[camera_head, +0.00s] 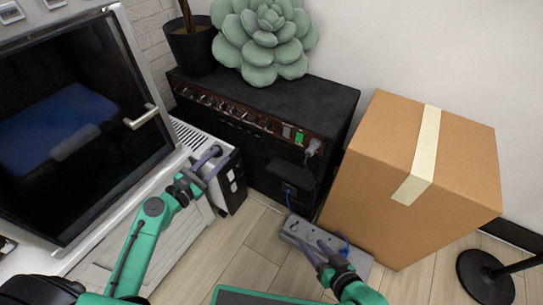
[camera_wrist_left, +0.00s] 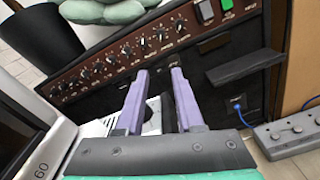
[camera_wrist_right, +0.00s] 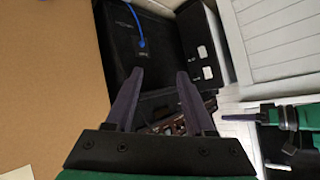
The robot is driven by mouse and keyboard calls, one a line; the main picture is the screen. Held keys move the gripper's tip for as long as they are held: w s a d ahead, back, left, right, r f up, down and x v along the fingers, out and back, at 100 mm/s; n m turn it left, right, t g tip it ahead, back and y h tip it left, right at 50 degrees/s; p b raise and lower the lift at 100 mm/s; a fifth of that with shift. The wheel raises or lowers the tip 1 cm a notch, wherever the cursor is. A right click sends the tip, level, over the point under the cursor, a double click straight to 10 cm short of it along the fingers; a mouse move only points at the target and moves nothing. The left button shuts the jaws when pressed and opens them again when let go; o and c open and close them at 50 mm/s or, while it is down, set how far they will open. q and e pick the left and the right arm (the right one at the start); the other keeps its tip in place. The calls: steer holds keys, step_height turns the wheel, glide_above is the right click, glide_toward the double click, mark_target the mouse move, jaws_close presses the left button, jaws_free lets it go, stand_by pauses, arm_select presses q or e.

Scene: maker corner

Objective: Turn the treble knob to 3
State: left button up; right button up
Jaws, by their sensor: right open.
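The black amplifier (camera_head: 318,97) stands on the floor against the wall, with a brown control panel (camera_wrist_left: 120,55) along its upper front edge. A row of small dark knobs (camera_head: 222,104) runs along the panel; they show larger in the left wrist view (camera_wrist_left: 143,40). Their labels and pointer settings are too small to read, so I cannot tell which is treble. My left gripper (camera_head: 212,158) is open and empty in front of the amplifier, below the knob row and apart from it.
A cardboard box (camera_head: 452,150) stands right of the amplifier. A green succulent plush (camera_head: 265,40) and a plant pot (camera_head: 190,47) sit on top. A white-framed machine (camera_head: 150,55) stands left. A green switch (camera_wrist_left: 226,5) glows on the panel.

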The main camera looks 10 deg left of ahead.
arm_select(q)
steer(key=d+r, duration=0.2)
steer(key=p, duration=0.1)
glide_toward(254, 122)
steer(key=shift+h, duration=0.4)
steer(key=x, duration=0.7)
steer(key=shift+w+f+b, duration=0.2)
steer(key=shift+w+b, duration=0.15)
steer(key=shift+b, duration=0.05)
steer(key=shift+w+d, duration=0.1)
steer(key=shift+w, duration=0.15)
jaws_close()
arm_select(e)
steer(key=shift+a+r+t+y, duration=0.3)
steer(key=shift+a+r+t, duration=0.1)
steer(key=shift+t, duration=0.2)
